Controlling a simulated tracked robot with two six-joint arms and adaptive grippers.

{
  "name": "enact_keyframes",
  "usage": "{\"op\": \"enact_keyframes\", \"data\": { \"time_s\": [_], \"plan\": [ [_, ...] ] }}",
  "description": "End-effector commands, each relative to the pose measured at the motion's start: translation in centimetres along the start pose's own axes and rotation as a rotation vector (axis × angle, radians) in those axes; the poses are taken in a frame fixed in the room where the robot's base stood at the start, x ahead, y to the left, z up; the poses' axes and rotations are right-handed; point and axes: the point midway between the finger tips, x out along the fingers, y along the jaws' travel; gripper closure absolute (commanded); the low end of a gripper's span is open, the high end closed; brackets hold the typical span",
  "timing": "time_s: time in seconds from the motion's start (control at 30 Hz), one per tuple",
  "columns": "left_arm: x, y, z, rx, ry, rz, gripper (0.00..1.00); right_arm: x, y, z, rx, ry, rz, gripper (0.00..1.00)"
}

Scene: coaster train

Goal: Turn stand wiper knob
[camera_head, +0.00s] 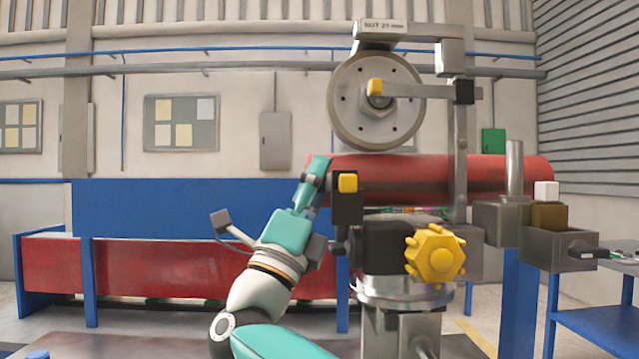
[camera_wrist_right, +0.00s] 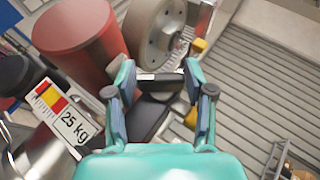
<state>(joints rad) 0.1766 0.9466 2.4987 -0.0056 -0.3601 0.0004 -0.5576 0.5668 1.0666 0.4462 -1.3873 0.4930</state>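A stand carries a large yellow lobed knob (camera_head: 435,253) on a black body. A small yellow block-shaped knob (camera_head: 347,183) sits on a black block above and left of it. Another yellow piece (camera_head: 375,87) is at the wheel's hub. I cannot tell which is the wiper knob. My right gripper (camera_head: 317,168) is raised just left of the black block, in front of the red cylinder. In the right wrist view my right gripper (camera_wrist_right: 159,78) has its fingers wide apart, with dark stand parts beyond and a yellow piece (camera_wrist_right: 191,118) near the right finger. My left gripper is out of view.
A grey wheel (camera_head: 352,105) hangs on a metal frame above the red cylinder (camera_head: 500,170). Metal boxes (camera_head: 502,222) stand right of the knob, near a blue table (camera_head: 600,328). A label reading 25 kg (camera_wrist_right: 75,125) shows in the wrist view.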

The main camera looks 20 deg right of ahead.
Motion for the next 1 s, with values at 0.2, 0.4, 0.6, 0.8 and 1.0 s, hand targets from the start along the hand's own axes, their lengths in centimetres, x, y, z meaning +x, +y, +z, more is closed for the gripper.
{"op": "enact_keyframes", "data": {
  "time_s": [0.2, 0.4, 0.6, 0.8, 1.0],
  "plan": [
    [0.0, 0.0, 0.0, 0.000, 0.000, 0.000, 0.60, 0.0, 0.0, 0.0, 0.000, 0.000, 0.001, 0.89],
    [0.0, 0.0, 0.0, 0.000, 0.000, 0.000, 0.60, 0.0, -0.1, 0.0, -0.015, 0.002, 0.046, 0.90],
    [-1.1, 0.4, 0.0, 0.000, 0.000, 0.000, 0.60, 0.3, -0.5, 0.2, -0.093, 0.000, 0.239, 0.90],
    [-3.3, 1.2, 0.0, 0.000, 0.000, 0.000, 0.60, 0.4, -0.4, 0.2, -0.171, -0.002, 0.416, 0.90],
    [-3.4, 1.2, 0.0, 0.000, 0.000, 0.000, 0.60, 0.0, 0.0, 0.0, -0.192, -0.001, 0.462, 0.90]
  ]
}}
